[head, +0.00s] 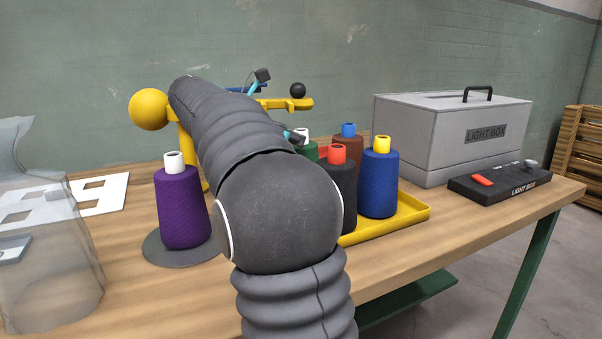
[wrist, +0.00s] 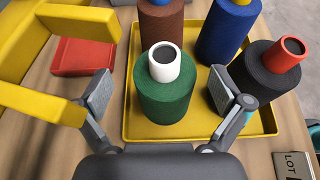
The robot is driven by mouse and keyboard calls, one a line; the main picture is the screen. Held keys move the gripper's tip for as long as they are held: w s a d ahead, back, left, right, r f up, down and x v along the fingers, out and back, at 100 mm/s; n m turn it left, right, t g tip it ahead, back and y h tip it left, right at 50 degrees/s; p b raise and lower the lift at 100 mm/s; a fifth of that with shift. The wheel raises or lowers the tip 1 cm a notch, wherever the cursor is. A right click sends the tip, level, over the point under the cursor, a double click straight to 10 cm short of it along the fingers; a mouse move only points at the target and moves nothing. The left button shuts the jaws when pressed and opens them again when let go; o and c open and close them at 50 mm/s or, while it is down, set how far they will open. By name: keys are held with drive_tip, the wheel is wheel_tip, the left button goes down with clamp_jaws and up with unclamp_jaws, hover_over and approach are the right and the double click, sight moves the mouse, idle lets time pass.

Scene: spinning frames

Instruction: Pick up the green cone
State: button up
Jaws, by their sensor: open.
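The green cone (wrist: 165,102) with a white top stands upright in a yellow tray (wrist: 204,130). In the wrist view it is in the middle, between the two fingers of my gripper (wrist: 167,98). My gripper is open, one finger on each side of the cone, and I see no finger closed on it. In the head view the green cone (head: 311,152) is mostly hidden behind my arm and the black cone; part of its green side and white top show.
A black cone with red top (wrist: 265,72) stands close to the right finger. Brown (wrist: 161,28) and blue (wrist: 228,30) cones stand behind. A yellow stand (wrist: 40,104) and red block (wrist: 84,57) are left. A purple cone (head: 182,210) and light box (head: 450,135) stand apart.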

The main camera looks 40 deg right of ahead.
sight(310, 141)
drive_tip(key=shift+s+x, duration=0.15)
drive_tip(key=shift+x, duration=1.2)
drive_tip(key=shift+s+x, duration=0.1)
drive_tip(key=shift+x, duration=1.25)
drive_tip(key=shift+r, duration=0.1)
drive_tip(key=c, duration=1.8)
